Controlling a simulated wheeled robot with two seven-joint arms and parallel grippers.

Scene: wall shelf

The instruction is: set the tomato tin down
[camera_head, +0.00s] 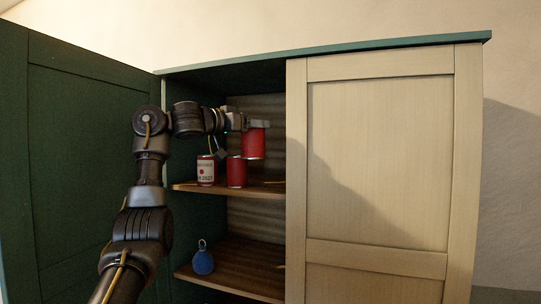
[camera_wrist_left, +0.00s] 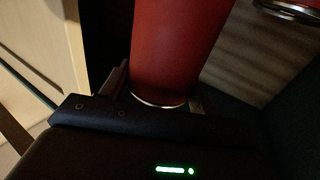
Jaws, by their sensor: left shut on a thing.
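A plain red tin (camera_head: 254,143), which I take to be the tomato tin, is held by my left gripper (camera_head: 257,124) inside the open cabinet. The gripper is shut on its upper part. The tin hangs roughly upright, its lower end above the upper shelf board (camera_head: 266,187). In the left wrist view the red tin (camera_wrist_left: 176,45) fills the space between the fingers. A second red tin (camera_head: 237,172) and a tin with a pale printed label (camera_head: 206,171) stand on the shelf, left of the held tin. My right gripper is out of view.
The dark green left door (camera_head: 80,180) stands open beside my arm. The pale right door (camera_head: 380,160) is closed and hides the right part of the shelves. A blue rounded object (camera_head: 203,261) stands on the lower shelf (camera_head: 245,276). Bare board shows below the held tin.

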